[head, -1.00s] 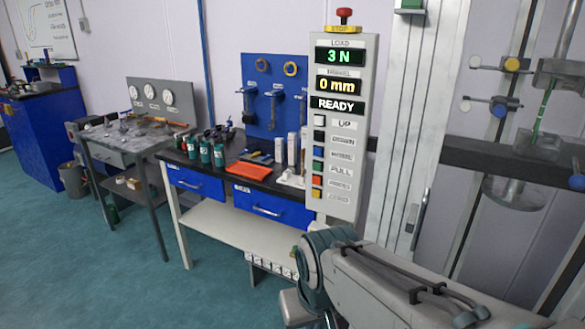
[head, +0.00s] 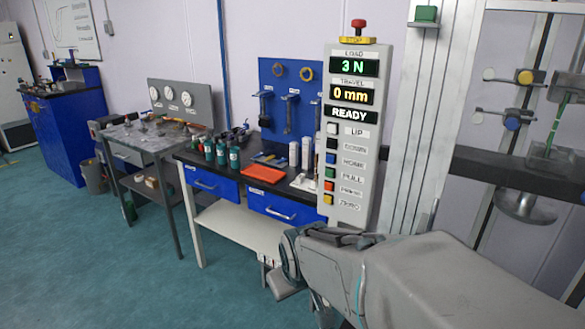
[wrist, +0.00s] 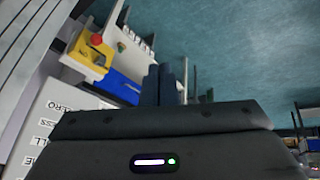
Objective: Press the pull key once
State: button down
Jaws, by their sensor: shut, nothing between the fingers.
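The control panel (head: 350,205) stands upright beside the machine column. Its green pull key (head: 330,173) is left of the PULL label, between the blue HOME key and the red key. The displays read 3 N, 0 mm and READY. In the wrist view, part of the panel face (wrist: 50,140) shows at lower left with its labels turned over, and the pull key cannot be made out. My gripper (wrist: 165,85) is shut and empty there, apart from the panel. In the head view my arm is low in front of the panel, and the fingertips cannot be made out.
A red stop button (head: 358,27) tops the panel. The machine frame (head: 410,120) with clamps stands to its right. A bench (head: 235,215) with an orange tray (head: 263,174) and bottles is to the left. Teal floor (head: 90,270) is open at lower left.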

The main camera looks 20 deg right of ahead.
aim_at(329, 173)
jog(key=w+d+r+n+t+p, duration=0.3)
jog(key=w+d+t, duration=0.2)
jog(key=w, duration=0.5)
jog(key=w+d+r+n+t+p, duration=0.3)
jog(key=w+d+t, duration=0.3)
jog(key=w, duration=0.4)
jog(key=shift+w+d+r+n+t+h+p, duration=0.15)
jog(key=shift+d+r+n+t+h+p, duration=0.25)
jog(key=shift+p, duration=0.35)
jog(key=shift+d, duration=0.1)
jog(key=shift+w+d+p, duration=0.3)
jog(key=shift+w+d, duration=0.6)
jog(key=shift+d, duration=0.25)
jog(key=shift+w+d+p, duration=0.3)
jog(key=shift+w+d, duration=0.6)
jog(key=shift+d, duration=0.25)
jog(key=shift+w+d+p, duration=0.3)
jog(key=shift+w+d, duration=0.6)
jog(key=shift+d, duration=0.25)
